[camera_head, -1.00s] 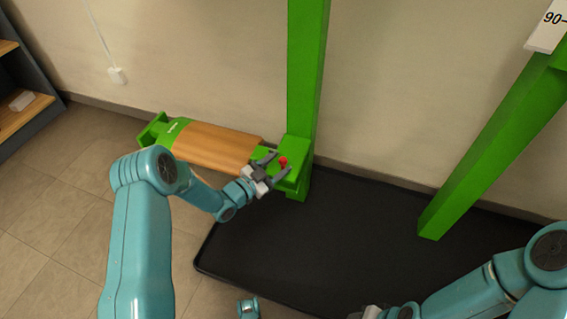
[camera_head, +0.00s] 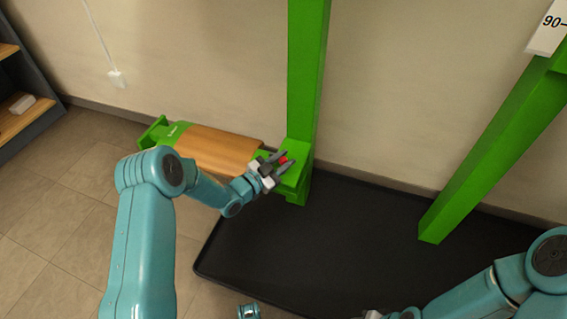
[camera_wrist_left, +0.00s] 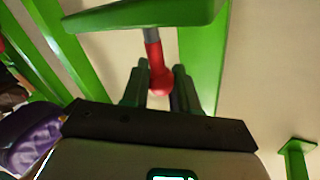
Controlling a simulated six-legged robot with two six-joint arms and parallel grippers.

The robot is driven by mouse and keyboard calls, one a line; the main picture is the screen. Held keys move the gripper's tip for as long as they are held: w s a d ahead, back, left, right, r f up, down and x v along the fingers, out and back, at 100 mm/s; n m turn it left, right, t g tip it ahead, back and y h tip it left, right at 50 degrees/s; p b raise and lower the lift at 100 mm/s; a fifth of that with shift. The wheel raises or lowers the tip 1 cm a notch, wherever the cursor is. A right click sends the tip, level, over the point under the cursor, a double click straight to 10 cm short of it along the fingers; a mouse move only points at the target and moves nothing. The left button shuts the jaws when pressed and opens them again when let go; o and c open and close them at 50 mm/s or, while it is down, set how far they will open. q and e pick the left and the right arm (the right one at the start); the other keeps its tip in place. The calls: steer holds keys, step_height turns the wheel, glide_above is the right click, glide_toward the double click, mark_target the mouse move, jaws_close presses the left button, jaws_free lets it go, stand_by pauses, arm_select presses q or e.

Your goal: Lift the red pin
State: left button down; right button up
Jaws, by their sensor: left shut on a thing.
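The red pin (camera_head: 284,160) is at the green bracket (camera_head: 296,182) on the green upright post. My left gripper (camera_head: 281,161) is shut on the pin, with a finger on each side of its red head. In the left wrist view the red head of the pin (camera_wrist_left: 161,80) sits between the two fingers (camera_wrist_left: 160,88). Its grey shaft and a red part run up to a green piece (camera_wrist_left: 150,14). How deep the pin sits in the bracket cannot be told. My right gripper (camera_head: 372,314) shows only in part at the bottom edge; its fingers are hidden.
A wooden-topped green saddle (camera_head: 215,148) extends left from the bracket. A black mat (camera_head: 320,250) with a raised rim covers the floor. A slanted green post (camera_head: 480,165) stands at right. A shelf (camera_head: 25,110) is at far left.

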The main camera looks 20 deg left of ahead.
arm_select(q)
steer(key=shift+r, duration=0.25)
steer(key=c, duration=0.9)
jaws_free()
steer(key=shift+s, duration=0.1)
steer(key=p+v, duration=0.3)
steer(key=v, duration=1.3)
steer(key=shift+p, duration=0.35)
steer(key=shift+a, duration=0.1)
